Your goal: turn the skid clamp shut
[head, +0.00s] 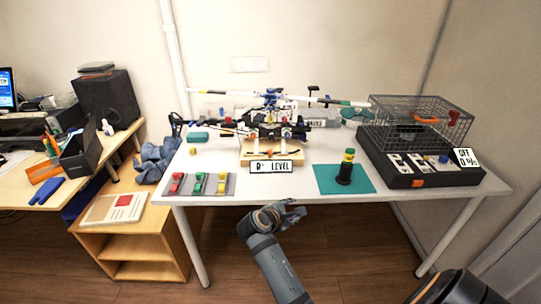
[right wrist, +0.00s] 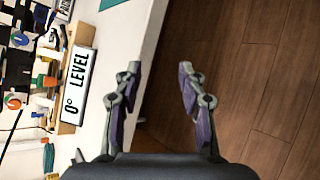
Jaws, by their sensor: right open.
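A model helicopter (head: 272,104) stands on a wooden stand (head: 258,153) at the middle of the white table. Small white and orange fittings sit around its skids, and an orange one (right wrist: 47,80) shows in the right wrist view. I cannot tell which of them is the skid clamp or how far it is turned. A sign (head: 271,166) on the stand's front reads "0° LEVEL". My right gripper (head: 292,208) is open and empty near the table's front edge, apart from the stand. In the right wrist view its fingers (right wrist: 160,78) have only table edge and floor between them. My left gripper is out of view.
A grey mat with red, green and yellow pieces (head: 198,183) lies left of the stand. A wire cage on a black case (head: 420,180) fills the right end. The table front before the stand is clear.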

